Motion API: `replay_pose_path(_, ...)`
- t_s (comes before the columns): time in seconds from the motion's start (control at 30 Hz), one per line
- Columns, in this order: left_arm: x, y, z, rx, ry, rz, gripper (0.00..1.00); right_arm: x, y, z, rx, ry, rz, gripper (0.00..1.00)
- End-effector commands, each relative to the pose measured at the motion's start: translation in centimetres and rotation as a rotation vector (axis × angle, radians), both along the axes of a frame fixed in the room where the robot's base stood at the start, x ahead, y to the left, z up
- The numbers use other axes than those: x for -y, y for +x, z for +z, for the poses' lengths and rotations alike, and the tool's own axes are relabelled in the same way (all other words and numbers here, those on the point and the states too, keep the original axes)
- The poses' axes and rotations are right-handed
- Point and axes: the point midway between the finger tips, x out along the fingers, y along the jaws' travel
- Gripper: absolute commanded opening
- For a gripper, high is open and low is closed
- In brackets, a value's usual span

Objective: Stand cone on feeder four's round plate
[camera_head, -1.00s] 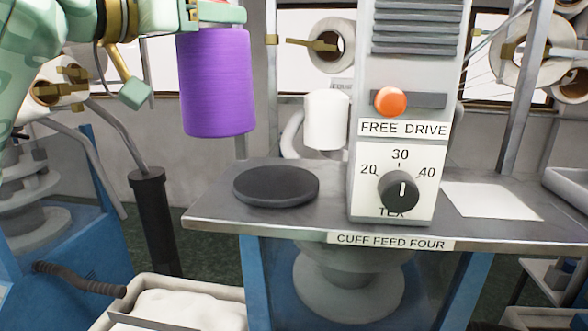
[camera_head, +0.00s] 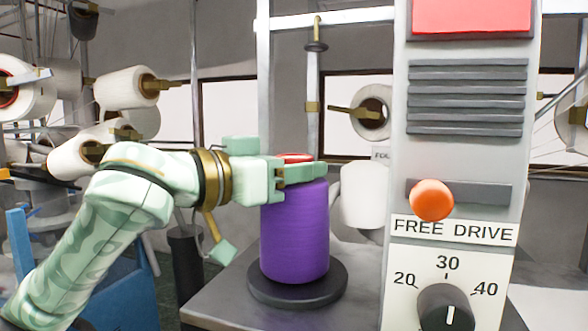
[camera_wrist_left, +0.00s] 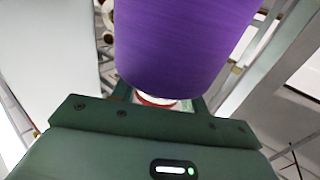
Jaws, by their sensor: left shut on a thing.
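The purple cone (camera_head: 295,232) stands upright over the dark round plate (camera_head: 335,285) of the feeder. Its lower end appears to rest on the plate, near the middle. My left gripper (camera_head: 298,172) comes in from the left and is shut on the cone's top end, where a red and white rim shows. In the left wrist view the purple cone (camera_wrist_left: 180,40) fills the upper middle, with the gripper body below it. My right gripper is not in view.
The control column (camera_head: 455,190) with an orange button (camera_head: 432,200) and a dial (camera_head: 447,308) stands close to the right of the plate. A white cone (camera_head: 362,195) is behind. Grey table surface (camera_head: 215,300) lies bare left of the plate.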

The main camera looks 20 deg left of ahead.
Motion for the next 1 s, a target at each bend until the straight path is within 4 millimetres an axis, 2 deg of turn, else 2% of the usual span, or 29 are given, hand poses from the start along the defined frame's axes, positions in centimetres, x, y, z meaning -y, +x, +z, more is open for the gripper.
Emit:
replay_pose_path(0.1, 0.0, 0.0, 0.1, 0.000, -0.001, -0.002, 0.00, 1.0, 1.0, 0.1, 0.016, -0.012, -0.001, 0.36)
replay_pose_path(0.27, 0.0, 0.0, -0.2, -0.001, -0.001, -0.001, 0.00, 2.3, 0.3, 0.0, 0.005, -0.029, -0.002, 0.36)
replay_pose_path(0.3, 0.0, 0.0, -0.3, -0.001, 0.000, -0.001, 0.47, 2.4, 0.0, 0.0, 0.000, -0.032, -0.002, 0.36)
replay_pose_path(0.37, 0.0, 0.0, -0.2, -0.001, 0.000, -0.001, 0.64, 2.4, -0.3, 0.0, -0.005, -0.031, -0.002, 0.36)
replay_pose_path(0.73, -0.2, -0.2, 0.1, 0.000, 0.000, 0.001, 0.66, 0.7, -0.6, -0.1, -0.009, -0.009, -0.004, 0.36)
replay_pose_path(0.87, -1.5, -1.8, -0.1, 0.003, 0.000, 0.005, 0.66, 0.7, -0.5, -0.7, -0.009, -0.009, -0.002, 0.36)
replay_pose_path(1.0, -3.5, -4.6, -0.1, 0.004, 0.002, 0.006, 0.66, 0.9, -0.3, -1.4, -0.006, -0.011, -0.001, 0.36)
